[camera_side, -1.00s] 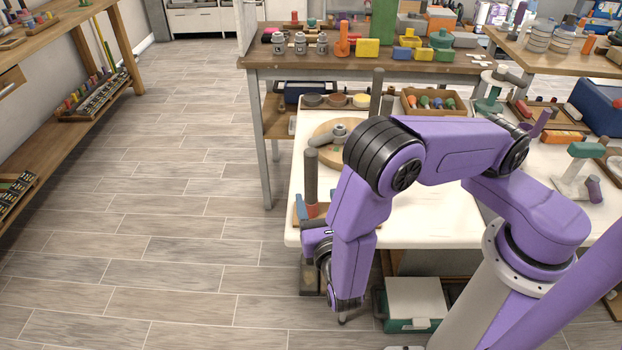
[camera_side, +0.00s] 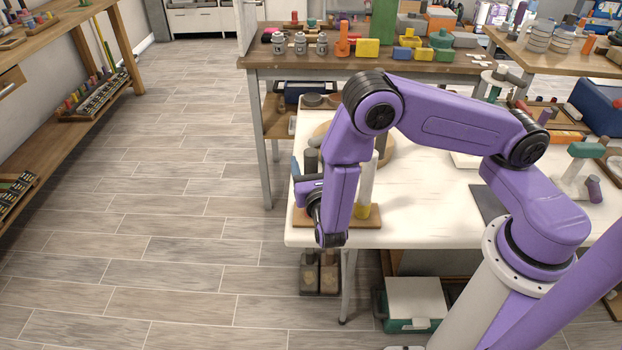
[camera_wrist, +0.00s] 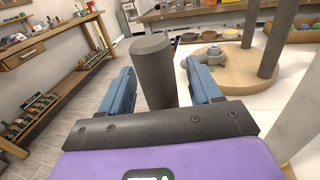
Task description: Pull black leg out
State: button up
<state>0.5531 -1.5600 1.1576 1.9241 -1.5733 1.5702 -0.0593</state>
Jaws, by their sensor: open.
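The black leg (camera_wrist: 153,70) is a dark grey upright cylinder at the centre of the wrist view. Its lower end is hidden behind my gripper's body. In the side view, its upper part (camera_side: 311,160) shows at the left end of the white table, partly covered by my gripper. My gripper (camera_wrist: 160,67) is open, with one blue finger on each side of the leg and gaps visible between.
A round wooden board (camera_wrist: 228,70) with other dark upright cylinders (camera_wrist: 277,38) lies behind on the table. A white post (camera_side: 366,186) with a yellow foot stands close to my wrist on a wooden base (camera_side: 371,222). Open floor lies left of the table.

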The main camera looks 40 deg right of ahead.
jog(key=shift+w+d, duration=0.15)
jog(key=shift+w, duration=0.15)
jog(key=shift+c, duration=0.3)
jog(key=c, duration=1.1)
jog(key=shift+o, duration=0.2)
jog(key=shift+r, duration=5.05)
